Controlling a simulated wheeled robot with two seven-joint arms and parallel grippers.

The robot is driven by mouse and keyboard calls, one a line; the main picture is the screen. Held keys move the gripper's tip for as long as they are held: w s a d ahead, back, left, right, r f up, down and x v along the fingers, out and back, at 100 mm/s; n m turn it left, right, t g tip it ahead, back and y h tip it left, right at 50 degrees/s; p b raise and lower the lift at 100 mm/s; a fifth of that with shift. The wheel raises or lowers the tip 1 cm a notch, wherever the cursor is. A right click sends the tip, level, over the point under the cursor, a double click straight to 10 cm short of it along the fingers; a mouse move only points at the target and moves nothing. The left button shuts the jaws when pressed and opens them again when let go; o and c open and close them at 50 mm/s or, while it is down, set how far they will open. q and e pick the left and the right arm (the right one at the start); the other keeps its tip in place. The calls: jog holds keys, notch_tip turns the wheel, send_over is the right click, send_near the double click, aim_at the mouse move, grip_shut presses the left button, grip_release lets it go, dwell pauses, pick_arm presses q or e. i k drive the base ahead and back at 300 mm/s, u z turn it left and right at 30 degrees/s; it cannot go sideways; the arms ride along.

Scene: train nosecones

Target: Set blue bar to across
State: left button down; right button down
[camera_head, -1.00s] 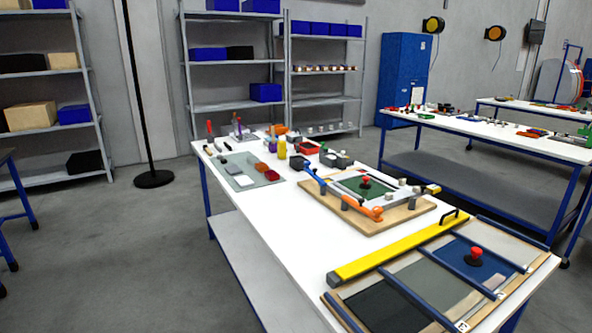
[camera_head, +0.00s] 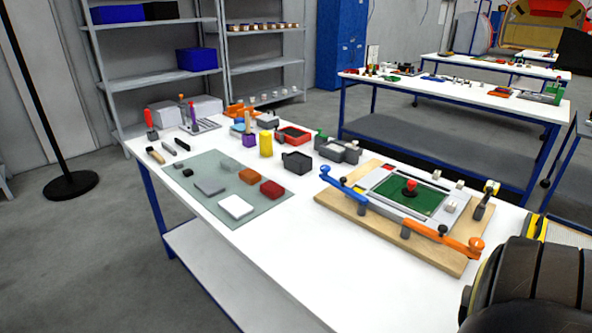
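The blue bar (camera_head: 343,186) is on a wooden board (camera_head: 334,206) on the white table. It runs from the board's left corner toward the front, beside the left end of a grey-framed green panel (camera_head: 393,199) with a red knob (camera_head: 410,187). It does not lie over the green. An orange bar (camera_head: 440,238) runs along the panel's front edge, roughly in line with the blue one. No gripper of mine is in view. A large dark rounded part, likely a link of my arm, fills the bottom right corner and is apart from the blue bar.
Left of the board, a grey-green mat (camera_head: 218,205) holds several small blocks. Behind it stand a yellow cylinder (camera_head: 266,144), a red tray (camera_head: 293,136) and a black box (camera_head: 297,161). The table front is clear. Other tables and shelves stand behind.

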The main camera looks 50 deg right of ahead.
aim_at(340, 186)
jog(key=i, duration=1.35)
jog(key=z, duration=2.7)
